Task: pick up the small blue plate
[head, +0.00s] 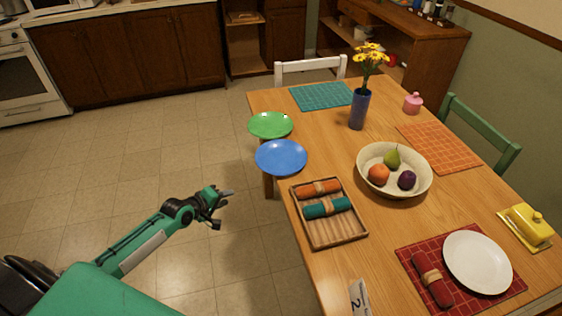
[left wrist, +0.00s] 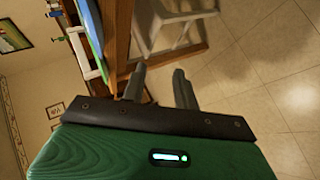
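The small blue plate (head: 281,157) lies flat at the left edge of the wooden table, partly overhanging it, just in front of a green plate (head: 270,124). In the left wrist view a blue rim (left wrist: 92,35), seemingly this plate, shows at the upper left. My left gripper (head: 223,207) is off the table's left side, over the floor, left of and nearer than the blue plate. Its two fingers (left wrist: 159,82) stand apart with nothing between them. My right gripper is not in view.
A wooden tray (head: 338,236) with napkin rolls sits near the table's left edge (head: 290,202). A fruit bowl (head: 366,184) and a blue vase (head: 358,110) with yellow flowers stand right of the plates. The floor (head: 150,150) left of the table is clear.

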